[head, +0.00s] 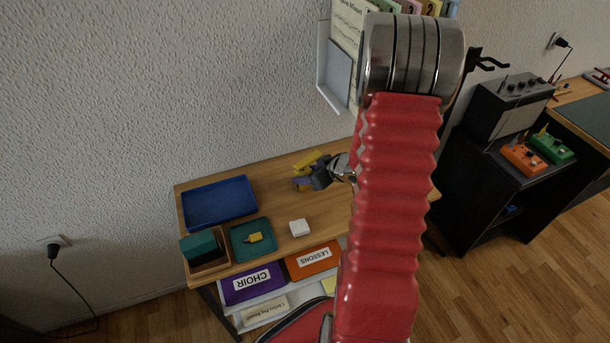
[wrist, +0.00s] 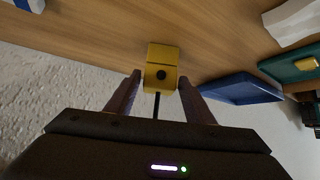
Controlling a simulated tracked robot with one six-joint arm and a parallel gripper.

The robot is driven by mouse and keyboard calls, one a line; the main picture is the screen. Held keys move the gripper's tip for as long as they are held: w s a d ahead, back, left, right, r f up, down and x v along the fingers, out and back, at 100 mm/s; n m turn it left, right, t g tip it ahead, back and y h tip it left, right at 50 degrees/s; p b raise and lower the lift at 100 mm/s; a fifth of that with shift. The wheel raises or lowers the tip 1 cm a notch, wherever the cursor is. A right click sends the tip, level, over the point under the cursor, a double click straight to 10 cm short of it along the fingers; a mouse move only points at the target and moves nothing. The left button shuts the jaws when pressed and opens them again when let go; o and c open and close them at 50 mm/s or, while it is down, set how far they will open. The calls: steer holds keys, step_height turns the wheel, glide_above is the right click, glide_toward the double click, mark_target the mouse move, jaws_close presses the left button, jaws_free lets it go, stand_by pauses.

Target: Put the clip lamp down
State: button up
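The clip lamp (wrist: 162,68) shows in the wrist view as a yellow block with a dark round spot and a thin black stem pointing toward my palm. My gripper (wrist: 160,78) has one finger on each side of it, and the block fills nearly all of the gap. In the head view my gripper (head: 303,174) is over the back part of the wooden desk (head: 277,206), with yellow of the lamp (head: 306,161) at its fingers. My red arm hides part of the desk. I cannot tell whether the lamp touches the desktop.
A blue tray (head: 219,203) lies at the desk's back left. A teal tray (head: 252,240) with a yellow item, a wooden box (head: 207,262) and a white block (head: 299,228) are nearer the front. The wall (head: 130,120) stands behind. Desktop between tray and gripper is clear.

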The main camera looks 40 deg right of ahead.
steer(key=shift+o, duration=1)
steer(key=shift+s+r, duration=0.1)
steer(key=shift+r, duration=0.1)
steer(key=v, duration=1.1)
steer(key=shift+s+r, duration=0.25)
steer(key=shift+r, duration=0.05)
